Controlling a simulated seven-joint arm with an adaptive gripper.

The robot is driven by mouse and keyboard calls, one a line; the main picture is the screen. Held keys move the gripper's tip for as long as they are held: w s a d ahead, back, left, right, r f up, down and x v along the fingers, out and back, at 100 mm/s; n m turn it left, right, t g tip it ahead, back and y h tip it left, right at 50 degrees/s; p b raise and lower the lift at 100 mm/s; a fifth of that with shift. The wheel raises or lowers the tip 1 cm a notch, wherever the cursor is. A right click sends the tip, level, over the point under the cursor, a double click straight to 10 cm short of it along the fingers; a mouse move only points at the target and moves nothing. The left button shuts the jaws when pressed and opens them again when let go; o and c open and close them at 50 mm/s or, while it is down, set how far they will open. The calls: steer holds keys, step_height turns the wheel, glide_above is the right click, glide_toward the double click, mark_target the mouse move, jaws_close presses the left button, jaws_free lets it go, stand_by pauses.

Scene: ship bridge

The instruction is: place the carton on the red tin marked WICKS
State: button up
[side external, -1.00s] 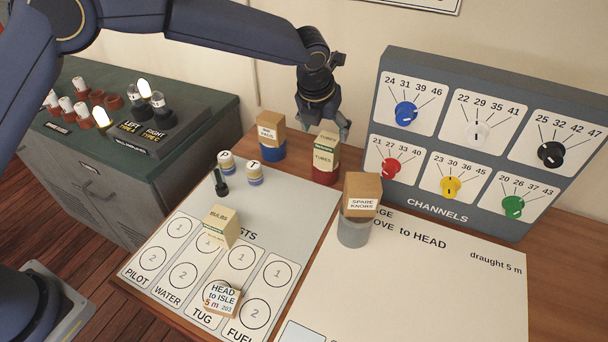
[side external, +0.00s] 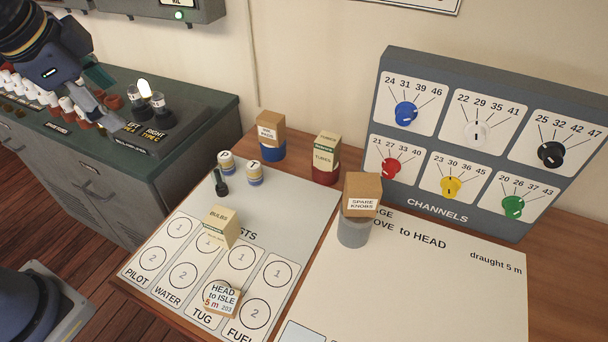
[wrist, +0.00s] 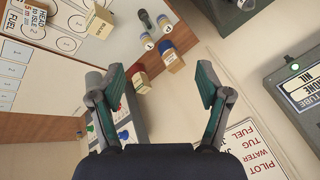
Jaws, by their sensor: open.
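A cream and green carton marked TUBES (side external: 326,149) stands upright on a red tin (side external: 324,175) at the back of the desk. The carton also shows in the wrist view (wrist: 142,84). No WICKS lettering is readable on the tin. A similar carton marked BULBS (side external: 221,226) stands on the lists sheet. My gripper (side external: 112,100) is open and empty, at the upper left over the green cabinet, well away from both cartons. Its two spread fingers show in the wrist view (wrist: 161,85) with nothing held between them.
A brown box (side external: 270,127) sits on a blue tin (side external: 271,151) left of the red tin. A SPARE KNOBS box (side external: 362,193) sits on a grey tin (side external: 353,232). The channels panel (side external: 437,208) stands at the right. Knobs and holders crowd the cabinet (side external: 180,170).

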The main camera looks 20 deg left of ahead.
steer(key=s+a+f+n, duration=0.2)
steer(key=s+f+n, duration=0.1)
steer(key=s+n, duration=0.4)
steer(key=shift+s+n+h, duration=0.35)
steer(key=shift+n+h, duration=0.05)
steer(key=shift+n, duration=0.1)
